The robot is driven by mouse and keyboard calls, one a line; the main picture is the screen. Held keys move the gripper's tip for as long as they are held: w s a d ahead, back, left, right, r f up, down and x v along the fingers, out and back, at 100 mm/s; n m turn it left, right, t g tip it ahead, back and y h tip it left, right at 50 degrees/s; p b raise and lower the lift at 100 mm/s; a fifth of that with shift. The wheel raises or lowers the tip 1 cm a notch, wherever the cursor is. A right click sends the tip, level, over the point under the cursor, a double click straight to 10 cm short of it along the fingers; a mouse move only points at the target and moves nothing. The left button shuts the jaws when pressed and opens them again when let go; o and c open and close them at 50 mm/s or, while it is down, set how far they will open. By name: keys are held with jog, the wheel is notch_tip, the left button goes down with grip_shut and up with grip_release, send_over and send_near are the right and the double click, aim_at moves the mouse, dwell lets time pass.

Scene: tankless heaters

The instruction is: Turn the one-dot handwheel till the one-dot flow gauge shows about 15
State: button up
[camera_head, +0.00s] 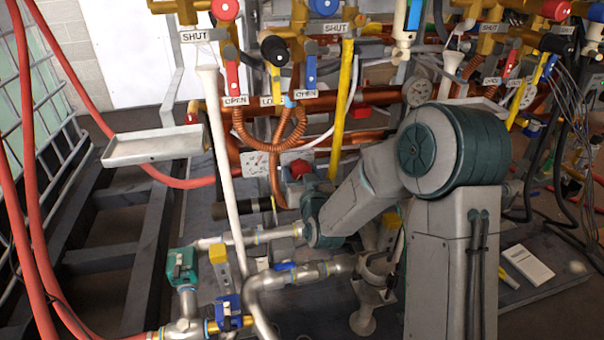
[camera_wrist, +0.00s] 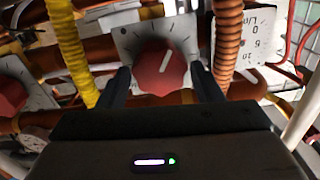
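In the wrist view a red handwheel (camera_wrist: 164,70) with a white pointer line sits on a white plate with dark tick marks. The line points up and slightly right. My gripper (camera_wrist: 163,82) is open, with one dark finger on each side of the handwheel; contact cannot be told. A white flow gauge (camera_wrist: 246,40) marked in L/min is partly visible to the right; its needle cannot be read. In the head view a red handwheel (camera_head: 300,168) and a white gauge (camera_head: 255,162) show beyond my arm. I cannot make out a one-dot mark on either.
Another red handwheel (camera_wrist: 10,94) is at the wrist view's left edge. A yellow hose (camera_wrist: 72,50) and an orange corrugated hose (camera_wrist: 228,35) flank the fingers. In the head view, a white vertical pipe (camera_head: 220,150) and valves crowd the area; a metal tray (camera_head: 155,145) is left.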

jog(key=c, duration=0.6)
jog(key=shift+o, duration=0.2)
jog(key=shift+b, duration=0.3)
jog(key=m+b, duration=0.2)
jog(key=m, duration=0.1)
jog(key=shift+f+b, duration=0.2)
jog(key=shift+b, duration=0.1)
jog(key=shift+d+r+m+b, duration=0.1)
jog(key=shift+r+m+b, duration=0.1)
jog(key=shift+m+b, duration=0.95)
jog(key=shift+m+p, duration=0.25)
jog(key=shift+p, duration=0.05)
jog(key=o, duration=0.7)
